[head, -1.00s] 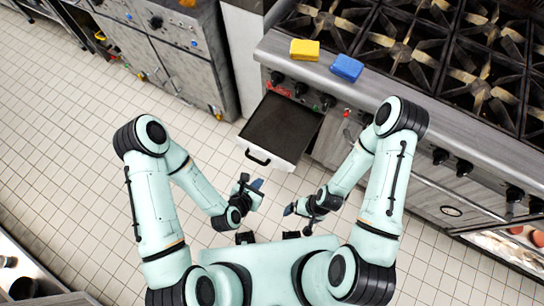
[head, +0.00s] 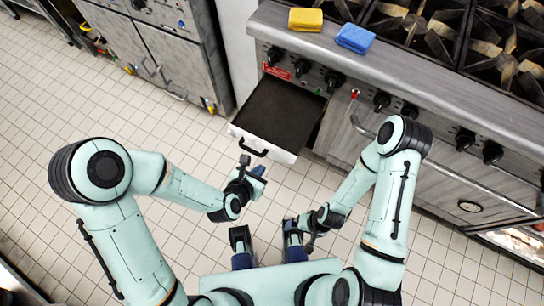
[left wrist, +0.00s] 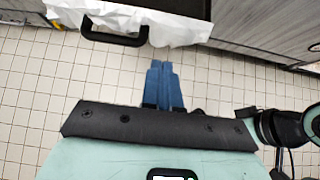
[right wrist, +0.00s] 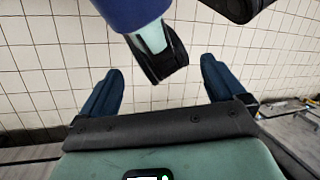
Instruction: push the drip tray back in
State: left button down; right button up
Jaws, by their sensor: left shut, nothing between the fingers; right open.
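The drip tray (head: 277,116) is pulled out from the front of the stove. It has a dark flat inside, a white front and a black handle (head: 252,149). In the left wrist view its white front (left wrist: 180,28) and black handle (left wrist: 113,38) show at the top. My left gripper (head: 257,172) is shut and empty, just in front of the handle and apart from it; its blue fingers show in the left wrist view (left wrist: 163,85). My right gripper (head: 292,225) is open and empty, lower and to the right of the tray. Its fingers are spread in the right wrist view (right wrist: 160,90).
The stove front has black knobs (head: 382,101) and a long oven handle (head: 362,128) right of the tray. A steel cabinet (head: 175,55) stands left. Tiled floor (head: 150,125) is clear.

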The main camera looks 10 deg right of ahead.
aim_at(277, 150)
pick_arm(q)
jog(key=shift+w+d+f+b, duration=0.5)
jog(key=shift+w+d+f, duration=0.15)
jog(key=shift+w+d, duration=0.35)
jog(key=shift+w+d+f+b, duration=0.5)
jog(key=shift+w+d+f, duration=0.15)
jog(key=shift+w, duration=0.55)
jog(key=shift+w+d+f+b, duration=0.55)
jog(key=shift+w+d, duration=0.3)
jog(key=shift+w, duration=0.25)
pick_arm(e)
jog(key=shift+t, duration=0.3)
jog(key=shift+w+d+f, duration=0.1)
jog(key=shift+w+f, duration=0.2)
jog(key=shift+f, duration=0.3)
jog(key=shift+w+d+f, duration=0.1)
jog(key=shift+w+f, duration=0.2)
jog(key=shift+f, duration=0.3)
jog(key=shift+w+d+f, duration=0.1)
jog(key=shift+w+f, duration=0.2)
jog(key=shift+f, duration=0.3)
pick_arm(q)
jog(key=shift+w, duration=0.1)
